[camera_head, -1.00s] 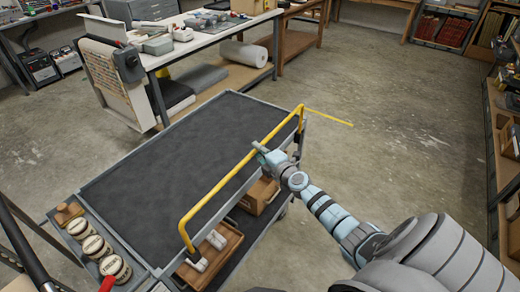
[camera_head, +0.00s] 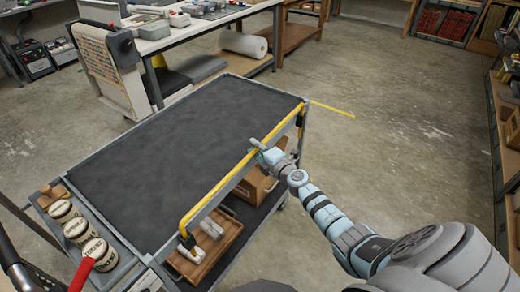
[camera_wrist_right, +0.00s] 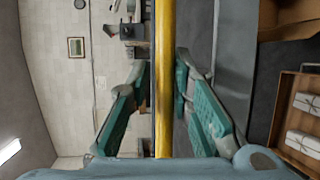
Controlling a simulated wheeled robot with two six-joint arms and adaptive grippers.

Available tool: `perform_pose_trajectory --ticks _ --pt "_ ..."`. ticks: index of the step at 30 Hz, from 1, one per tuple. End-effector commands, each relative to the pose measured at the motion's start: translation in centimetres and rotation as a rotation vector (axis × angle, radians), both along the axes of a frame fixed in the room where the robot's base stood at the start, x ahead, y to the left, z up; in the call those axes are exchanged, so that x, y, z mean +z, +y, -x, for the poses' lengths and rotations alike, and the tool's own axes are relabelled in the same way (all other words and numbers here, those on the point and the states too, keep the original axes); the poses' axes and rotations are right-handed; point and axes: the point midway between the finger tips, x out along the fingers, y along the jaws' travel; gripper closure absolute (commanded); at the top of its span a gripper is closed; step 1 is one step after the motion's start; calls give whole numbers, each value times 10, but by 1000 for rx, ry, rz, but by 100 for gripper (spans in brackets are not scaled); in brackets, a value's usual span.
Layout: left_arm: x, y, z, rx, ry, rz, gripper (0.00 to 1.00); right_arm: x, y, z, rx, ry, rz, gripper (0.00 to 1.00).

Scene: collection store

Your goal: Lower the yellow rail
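The yellow rail (camera_head: 218,188) runs along the right long side of the grey cart (camera_head: 135,75). In the head view its bar sits low, close above the cart's edge, with short bent ends near the two corners. My right gripper (camera_head: 262,150) is at the rail, past its middle towards the far end. In the right wrist view the rail (camera_wrist_right: 165,80) passes between the two teal fingers (camera_wrist_right: 164,85), with the fingertips close against both sides. The contact itself is partly hidden. My left gripper is not in view.
Tins (camera_head: 77,231) and a red-handled thing (camera_head: 86,273) are at the cart's near end. A wooden tray (camera_head: 225,238) and a cardboard box (camera_head: 252,187) are on the lower shelf. A workbench (camera_head: 165,42) stands behind. The floor on the right is clear.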

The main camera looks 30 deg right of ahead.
Motion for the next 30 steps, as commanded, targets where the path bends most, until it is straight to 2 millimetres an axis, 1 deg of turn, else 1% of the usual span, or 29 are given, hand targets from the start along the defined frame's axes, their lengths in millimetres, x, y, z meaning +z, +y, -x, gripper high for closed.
perform_pose_trajectory --ticks 2,11,14,17,27,30 --pt "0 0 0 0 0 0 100 -1 -2 1 -3 2 0 67" --pt "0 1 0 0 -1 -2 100 -2 -6 5 -9 5 1 67" --pt "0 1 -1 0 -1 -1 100 -3 -5 8 -8 7 2 67" --pt "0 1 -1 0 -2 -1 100 -2 -5 17 -7 10 4 67" --pt "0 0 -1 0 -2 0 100 6 0 60 -2 10 6 67" --pt "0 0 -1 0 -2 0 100 8 0 68 -2 9 5 67"
